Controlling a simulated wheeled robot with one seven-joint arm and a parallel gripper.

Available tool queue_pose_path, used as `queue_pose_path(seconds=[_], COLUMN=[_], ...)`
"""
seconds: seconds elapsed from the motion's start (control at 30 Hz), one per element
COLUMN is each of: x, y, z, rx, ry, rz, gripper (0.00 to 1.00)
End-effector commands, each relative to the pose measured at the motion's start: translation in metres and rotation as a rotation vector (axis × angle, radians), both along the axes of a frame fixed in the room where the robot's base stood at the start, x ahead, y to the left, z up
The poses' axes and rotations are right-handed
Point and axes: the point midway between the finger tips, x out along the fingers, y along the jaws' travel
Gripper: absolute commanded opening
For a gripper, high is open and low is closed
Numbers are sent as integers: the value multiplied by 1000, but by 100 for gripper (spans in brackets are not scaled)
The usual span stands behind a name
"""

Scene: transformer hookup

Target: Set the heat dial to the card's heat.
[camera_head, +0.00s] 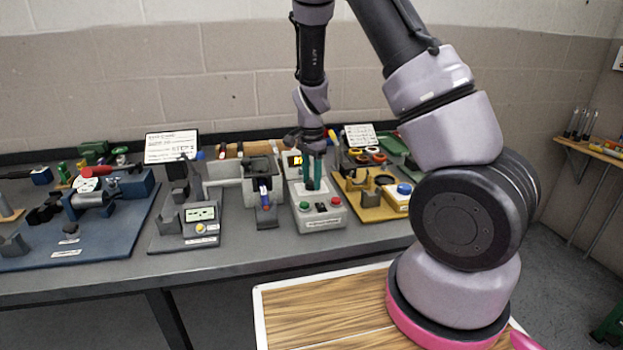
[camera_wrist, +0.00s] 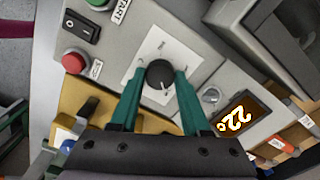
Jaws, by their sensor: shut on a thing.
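The heat dial (camera_wrist: 159,72) is a black round knob with a pale pointer line, on a white marked plate on the grey control box (camera_head: 322,211). My gripper (camera_wrist: 159,80) has its teal fingers shut on the dial, one on each side. In the head view my gripper (camera_head: 314,178) points down onto the box and hides the dial. An orange-lit display (camera_wrist: 238,114) beside the dial appears to read 22, seen tilted. Two white cards, one at the back left (camera_head: 171,147) and one at the back right (camera_head: 360,136), have text too small to read.
The box also carries a red button (camera_wrist: 75,62), a black rocker switch (camera_wrist: 82,26) and a green button (camera_wrist: 98,3). A grey fixture (camera_head: 262,190) stands close on the left, a yellow board (camera_head: 372,205) on the right. A blue board (camera_head: 80,225) lies farther left.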

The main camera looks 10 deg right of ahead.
Motion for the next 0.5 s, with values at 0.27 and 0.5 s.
queue_pose_path(seconds=[0.27,0.5], x=[1,0], y=[0,0], z=[1,0], rx=[0,0], ry=[-2,-1], rz=[1,2], gripper=[77,77])
